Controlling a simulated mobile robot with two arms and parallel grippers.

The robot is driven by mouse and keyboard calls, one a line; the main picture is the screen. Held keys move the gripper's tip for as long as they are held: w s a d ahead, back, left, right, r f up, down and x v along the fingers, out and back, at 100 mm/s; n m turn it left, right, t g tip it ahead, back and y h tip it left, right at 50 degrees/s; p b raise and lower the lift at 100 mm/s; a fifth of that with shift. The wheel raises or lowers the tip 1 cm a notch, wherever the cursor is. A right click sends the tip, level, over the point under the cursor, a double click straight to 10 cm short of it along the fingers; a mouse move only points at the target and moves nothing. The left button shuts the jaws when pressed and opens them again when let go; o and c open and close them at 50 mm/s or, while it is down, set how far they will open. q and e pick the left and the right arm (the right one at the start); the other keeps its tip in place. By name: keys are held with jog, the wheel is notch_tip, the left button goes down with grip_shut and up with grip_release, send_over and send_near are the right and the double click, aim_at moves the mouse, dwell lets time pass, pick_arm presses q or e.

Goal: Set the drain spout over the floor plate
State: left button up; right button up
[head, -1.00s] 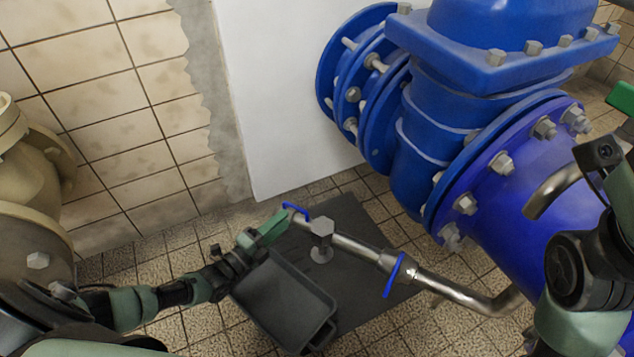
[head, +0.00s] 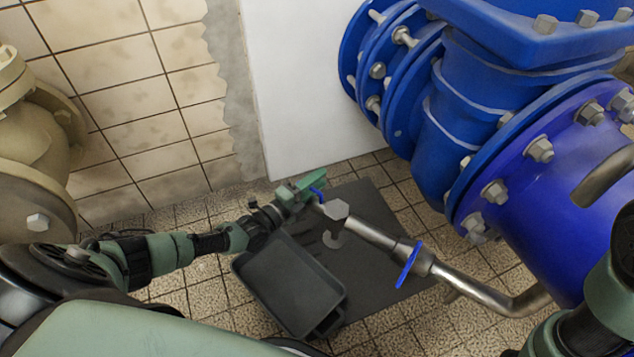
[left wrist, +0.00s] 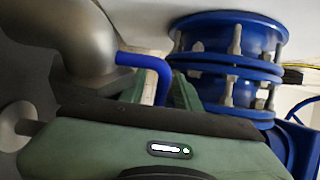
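The steel drain pipe (head: 470,287) crosses the middle of the head view. Its hex fitting (head: 338,209) and short down-turned spout (head: 332,240) appear against the dark floor plate (head: 385,205). The height between them cannot be told. My left gripper (head: 306,188) is at the pipe's far end, at a blue handle (head: 318,193), partly covering it. In the left wrist view the bent blue handle (left wrist: 152,66) runs beside a green finger and behind the gripper body. Whether the fingers are closed on it is hidden. My right arm shows at the right edge; its gripper is out of view.
A dark tray (head: 288,287) sits on the tiled floor, overlapping the plate's left side. A large blue flanged valve (head: 480,110) stands at the right. A beige flanged pipe (head: 35,190) is at the left. A second blue handle (head: 409,264) sits on the drain pipe.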

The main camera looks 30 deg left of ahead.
pick_arm(q)
grip_shut()
dwell(1.4)
